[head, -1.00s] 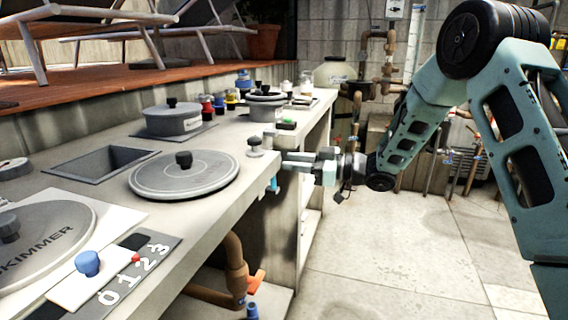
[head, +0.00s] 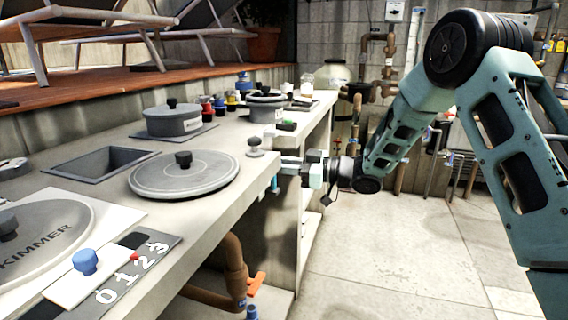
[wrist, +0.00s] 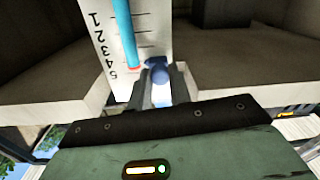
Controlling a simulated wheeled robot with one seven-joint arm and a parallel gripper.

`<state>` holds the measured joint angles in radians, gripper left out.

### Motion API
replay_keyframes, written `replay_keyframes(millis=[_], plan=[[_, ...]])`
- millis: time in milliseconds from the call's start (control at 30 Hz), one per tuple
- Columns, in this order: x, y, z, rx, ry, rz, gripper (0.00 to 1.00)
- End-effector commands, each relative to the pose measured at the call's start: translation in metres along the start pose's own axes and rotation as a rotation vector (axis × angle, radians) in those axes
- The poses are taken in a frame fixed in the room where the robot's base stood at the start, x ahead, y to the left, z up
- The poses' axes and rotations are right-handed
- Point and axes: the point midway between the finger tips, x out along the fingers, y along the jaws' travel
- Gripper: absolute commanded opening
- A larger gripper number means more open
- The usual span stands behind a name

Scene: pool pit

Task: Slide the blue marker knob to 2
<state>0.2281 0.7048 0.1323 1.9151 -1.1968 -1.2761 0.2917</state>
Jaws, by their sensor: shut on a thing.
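The blue marker knob (wrist: 157,67) shows in the wrist view between the fingertips of my gripper (wrist: 160,85), which is shut on it. The knob is beside the white scale plate (wrist: 149,18), near its 4 and 5 end. The scale numbers run from 1 at the top of the picture to 5 lower down. A blue tube (wrist: 124,30) with a red ring at its end lies along the scale. In the head view my gripper (head: 283,166) is at the counter's front face, and the knob cannot be made out there.
A different blue knob (head: 85,261) sits on a white plate beside a panel marked 0 to 3 (head: 135,269) in the foreground. The counter (head: 215,222) holds a round grey lid (head: 190,182). Its edge is close to my gripper. The floor (head: 390,260) at right is clear.

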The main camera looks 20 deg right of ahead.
Motion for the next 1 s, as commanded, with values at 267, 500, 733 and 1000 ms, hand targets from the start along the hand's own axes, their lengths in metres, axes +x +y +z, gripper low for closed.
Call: replay_keyframes(millis=[267,500,733,1000], plan=[[0.0,-0.007,0.041,0.002,-0.001,-0.001,0.0],[0.0,-0.007,0.039,0.001,-0.001,-0.001,0.25],[0.0,-0.006,0.039,0.001,-0.001,0.0,0.29],[-0.018,-0.005,0.038,0.002,-0.003,0.003,0.29]])
